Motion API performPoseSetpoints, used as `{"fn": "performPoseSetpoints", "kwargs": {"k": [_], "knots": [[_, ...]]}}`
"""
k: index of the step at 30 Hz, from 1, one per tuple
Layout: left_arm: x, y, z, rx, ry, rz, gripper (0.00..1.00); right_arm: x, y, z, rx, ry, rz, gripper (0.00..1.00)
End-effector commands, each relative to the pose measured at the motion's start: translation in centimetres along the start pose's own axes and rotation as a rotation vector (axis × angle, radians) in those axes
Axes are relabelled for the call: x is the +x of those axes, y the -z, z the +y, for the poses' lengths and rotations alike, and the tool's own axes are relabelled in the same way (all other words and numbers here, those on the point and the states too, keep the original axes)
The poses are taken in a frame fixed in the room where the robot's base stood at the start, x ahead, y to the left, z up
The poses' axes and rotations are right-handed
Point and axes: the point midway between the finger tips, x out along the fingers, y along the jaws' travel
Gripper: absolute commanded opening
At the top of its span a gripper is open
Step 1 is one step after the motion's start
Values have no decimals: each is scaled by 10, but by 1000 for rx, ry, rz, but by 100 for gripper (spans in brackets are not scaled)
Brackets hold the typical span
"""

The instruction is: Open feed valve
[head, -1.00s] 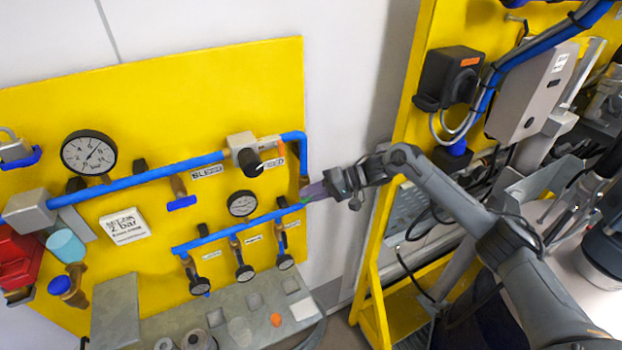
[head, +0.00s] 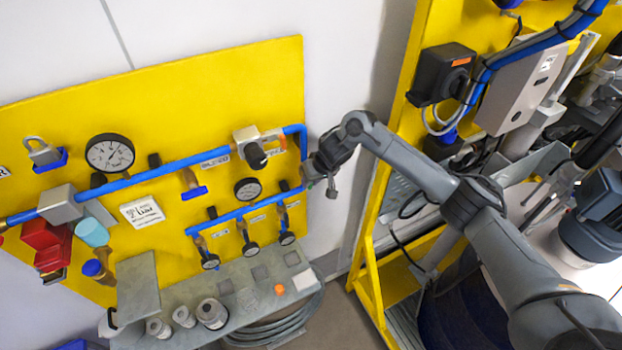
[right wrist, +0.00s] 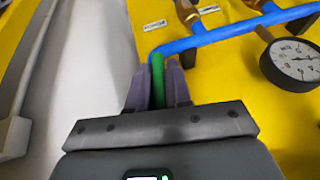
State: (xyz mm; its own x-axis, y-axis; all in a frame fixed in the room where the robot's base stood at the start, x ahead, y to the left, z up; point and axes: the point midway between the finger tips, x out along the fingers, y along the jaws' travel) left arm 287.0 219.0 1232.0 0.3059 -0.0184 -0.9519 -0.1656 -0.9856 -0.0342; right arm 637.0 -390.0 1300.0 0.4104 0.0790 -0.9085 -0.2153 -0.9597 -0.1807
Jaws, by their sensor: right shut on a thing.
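The yellow panel (head: 60,110) carries an upper blue pipe (head: 150,174) and a lower blue pipe (head: 235,215). My right gripper (head: 309,172) is at the panel's right edge, by the right end of the lower pipe. In the right wrist view, my right gripper (right wrist: 157,85) has its purple fingers shut on a green bar (right wrist: 157,75), which adjoins the bend of the blue pipe (right wrist: 220,36). The bar is hidden behind the gripper in the head view. A black knob (head: 255,156) on a grey block is above left of the gripper. My left gripper is out of view.
A large gauge (head: 110,153) and a small gauge (head: 247,190) are on the panel. Several small valves (head: 250,248) hang below the lower pipe. A grey shelf (head: 235,322) with loose parts is beneath.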

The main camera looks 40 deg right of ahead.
Motion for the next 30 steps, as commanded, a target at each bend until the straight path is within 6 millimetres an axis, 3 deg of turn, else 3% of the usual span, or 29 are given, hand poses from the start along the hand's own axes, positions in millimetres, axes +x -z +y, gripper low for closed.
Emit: {"fn": "performPoseSetpoints", "kwargs": {"k": [12, 28, 29, 30], "knots": [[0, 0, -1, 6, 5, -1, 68, 0, 0, 0, -66, -165, 0, 0], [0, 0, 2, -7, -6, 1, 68, 0, 0, 0, -75, -185, -1, 0], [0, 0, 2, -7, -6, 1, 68, 0, 0, 0, -75, -184, -1, 23], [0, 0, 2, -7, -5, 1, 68, 0, 0, 0, -75, -184, -1, 29]]}}
